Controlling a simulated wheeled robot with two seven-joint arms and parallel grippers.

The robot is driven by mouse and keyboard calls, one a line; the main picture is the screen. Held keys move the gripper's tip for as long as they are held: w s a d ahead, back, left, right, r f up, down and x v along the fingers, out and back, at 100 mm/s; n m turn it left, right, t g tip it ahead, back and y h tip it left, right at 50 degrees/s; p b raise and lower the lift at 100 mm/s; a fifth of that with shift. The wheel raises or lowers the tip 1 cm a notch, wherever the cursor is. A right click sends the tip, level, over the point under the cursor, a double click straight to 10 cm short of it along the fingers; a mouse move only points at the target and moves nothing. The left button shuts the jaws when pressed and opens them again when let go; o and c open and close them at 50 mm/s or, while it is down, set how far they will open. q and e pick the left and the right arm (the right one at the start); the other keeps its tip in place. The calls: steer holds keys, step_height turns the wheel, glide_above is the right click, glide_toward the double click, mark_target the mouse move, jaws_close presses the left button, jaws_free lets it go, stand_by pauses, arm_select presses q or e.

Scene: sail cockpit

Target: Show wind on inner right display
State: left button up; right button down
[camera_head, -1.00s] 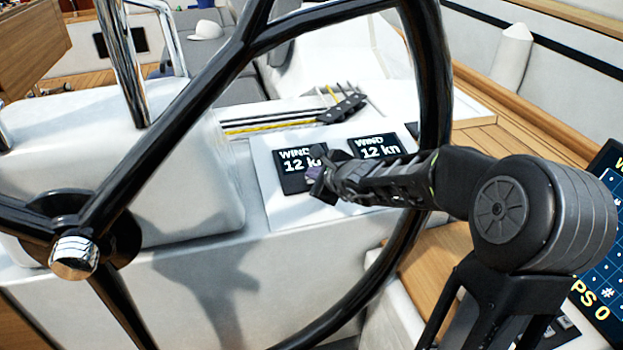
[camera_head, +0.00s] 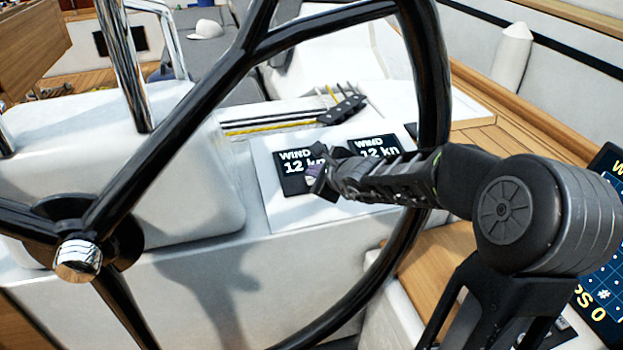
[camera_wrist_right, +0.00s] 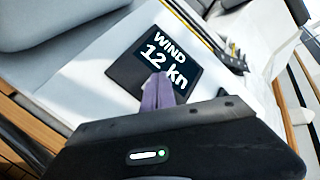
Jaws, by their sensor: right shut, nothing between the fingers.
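Two small black displays sit side by side on a white panel (camera_head: 285,212). The left display (camera_head: 288,184) reads "WIND 12 kn", its right part covered by my right gripper. The right display (camera_head: 375,146) also reads "WIND 12 kn", its lower edge behind my arm. My right gripper (camera_head: 320,184) is shut and empty, at the lower right of the left display. In the right wrist view, the purple fingertips (camera_wrist_right: 158,92) overlap the lower edge of one display (camera_wrist_right: 127,70) reading "WIND 12 kn". I cannot tell whether they touch it. My left gripper is not in view.
A large black steering wheel (camera_head: 171,132) stands in front, and my right arm reaches past its right rim. A bigger screen (camera_head: 603,265) is cut off at the right edge. Several ropes and a black clutch (camera_head: 342,110) lie behind the panel.

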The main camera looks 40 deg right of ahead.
steer(key=r+p, duration=0.2)
steer(key=s+r+p, duration=0.1)
steer(key=r+p, duration=0.1)
steer(key=r, duration=0.1)
steer(key=shift+a, duration=0.2)
steer(key=shift+f, duration=0.1)
stand_by(0.8)
